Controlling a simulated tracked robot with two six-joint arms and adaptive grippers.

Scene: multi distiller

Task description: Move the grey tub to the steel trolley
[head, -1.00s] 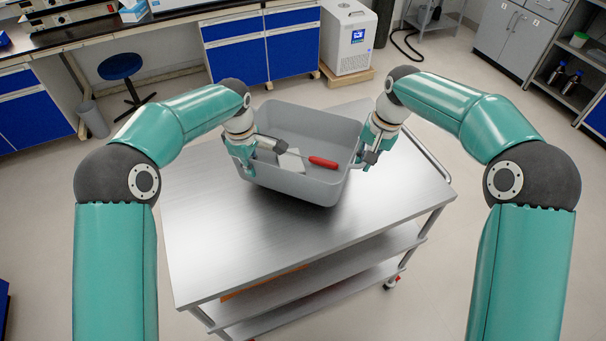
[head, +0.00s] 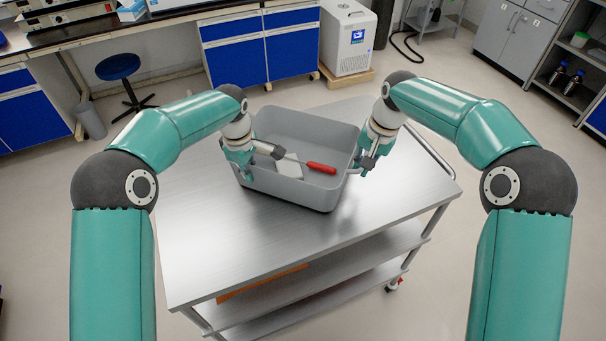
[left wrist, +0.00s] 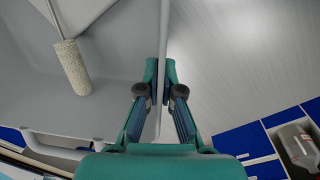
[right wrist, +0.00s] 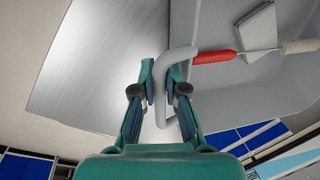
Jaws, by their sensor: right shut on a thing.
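The grey tub (head: 290,194) is upright over the steel trolley (head: 230,260), towards the far side of its top; I cannot tell whether its base touches. My left gripper (head: 238,168) is at the tub's left side. In the left wrist view its fingers (left wrist: 161,75) are closed about the thin edge of the tub (left wrist: 110,120). My right gripper (head: 363,170) is shut on the handle (right wrist: 165,72) at the tub's right side.
The trolley's near and left top is bare, with lower shelves (head: 330,280) below. Blue cabinets (head: 235,60), a white box-shaped machine (head: 348,40) and a blue stool (head: 118,68) stand behind. Shelving (head: 570,75) is at the far right.

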